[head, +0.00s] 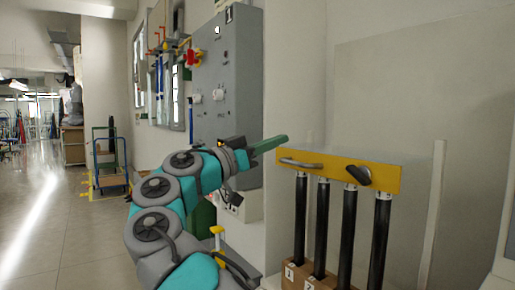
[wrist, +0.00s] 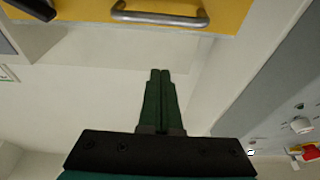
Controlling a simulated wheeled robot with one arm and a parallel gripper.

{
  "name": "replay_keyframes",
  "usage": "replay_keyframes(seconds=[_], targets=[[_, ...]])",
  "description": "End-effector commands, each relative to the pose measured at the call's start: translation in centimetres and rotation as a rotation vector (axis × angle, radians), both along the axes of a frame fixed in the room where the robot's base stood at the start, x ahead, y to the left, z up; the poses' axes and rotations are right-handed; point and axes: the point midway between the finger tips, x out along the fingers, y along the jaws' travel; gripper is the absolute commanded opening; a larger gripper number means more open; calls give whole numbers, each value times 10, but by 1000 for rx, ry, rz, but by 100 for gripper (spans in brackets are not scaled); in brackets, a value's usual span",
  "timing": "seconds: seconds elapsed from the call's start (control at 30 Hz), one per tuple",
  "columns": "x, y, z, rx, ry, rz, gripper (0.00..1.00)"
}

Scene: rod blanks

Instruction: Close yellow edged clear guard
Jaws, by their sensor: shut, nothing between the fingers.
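The yellow edge (head: 335,172) of the guard is a flat bar across the upper ends of several dark upright rods (head: 321,225). It bears a metal bar handle (head: 300,163) at its left and a dark knob (head: 358,175) right of its middle. The clear pane itself is hard to make out. My gripper (head: 284,139) is shut and empty, just above and left of the handle. In the wrist view my closed fingers (wrist: 160,75) point toward the handle (wrist: 160,17) on the yellow edge (wrist: 85,10), with a visible gap between them.
The rods stand in a brown block (head: 300,275) with number labels. A grey control cabinet (head: 228,80) with knobs and a red-yellow switch is on the wall to the left. A pale upright post (head: 432,215) stands right of the rods. Open floor and a blue cart (head: 108,165) lie far left.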

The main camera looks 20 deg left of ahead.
Motion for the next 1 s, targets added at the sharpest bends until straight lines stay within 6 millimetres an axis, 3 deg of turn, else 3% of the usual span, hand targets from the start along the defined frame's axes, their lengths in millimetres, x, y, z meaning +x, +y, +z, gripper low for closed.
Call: replay_keyframes(seconds=[0.03,0.2,0.77,1.0], targets=[[2,-2,-11,-4,-2,-3,0],[9,-5,-26,-7,1,0,0],[12,-8,-34,-3,1,1,0],[14,-9,-58,-3,1,0,0]])
